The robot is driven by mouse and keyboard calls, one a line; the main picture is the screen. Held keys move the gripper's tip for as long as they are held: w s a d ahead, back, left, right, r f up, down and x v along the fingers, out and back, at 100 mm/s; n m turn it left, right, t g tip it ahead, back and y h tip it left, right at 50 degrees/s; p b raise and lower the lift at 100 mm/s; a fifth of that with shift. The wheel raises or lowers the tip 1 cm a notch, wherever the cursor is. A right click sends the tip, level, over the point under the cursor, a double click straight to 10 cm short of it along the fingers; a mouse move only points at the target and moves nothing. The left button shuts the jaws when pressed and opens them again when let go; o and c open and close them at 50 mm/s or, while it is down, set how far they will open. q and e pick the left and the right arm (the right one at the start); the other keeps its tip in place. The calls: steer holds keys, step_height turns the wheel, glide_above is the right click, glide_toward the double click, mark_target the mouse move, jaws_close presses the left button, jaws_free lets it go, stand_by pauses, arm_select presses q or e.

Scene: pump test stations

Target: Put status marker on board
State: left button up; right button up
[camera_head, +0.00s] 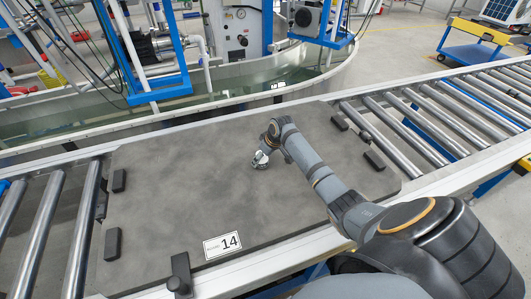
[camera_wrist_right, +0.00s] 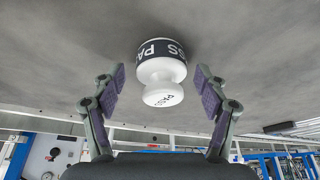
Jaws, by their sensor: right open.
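The status marker (camera_wrist_right: 162,72) is white and knob-shaped, with a black band reading PASS. In the right wrist view its base is against the grey board (camera_wrist_right: 60,55), and its narrower knob faces my gripper. My right gripper (camera_wrist_right: 160,88) is open, with one purple-padded finger on each side of the marker and a gap on both sides. In the head view my right gripper (camera_head: 262,160) is low over the middle of the board (camera_head: 180,180); the marker is hard to make out there. My left gripper is not in view.
The board lies on a roller conveyor (camera_head: 440,125) and bears a label with 14 (camera_head: 222,245). Small black blocks (camera_head: 112,244) sit near its edges. A round water tank (camera_head: 290,75) with pump equipment stands behind. The board's left half is clear.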

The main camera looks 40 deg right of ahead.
steer(key=a+p+v, duration=0.1)
steer(key=v, duration=1)
steer(key=shift+d+r, duration=0.2)
steer(key=shift+d, duration=0.3)
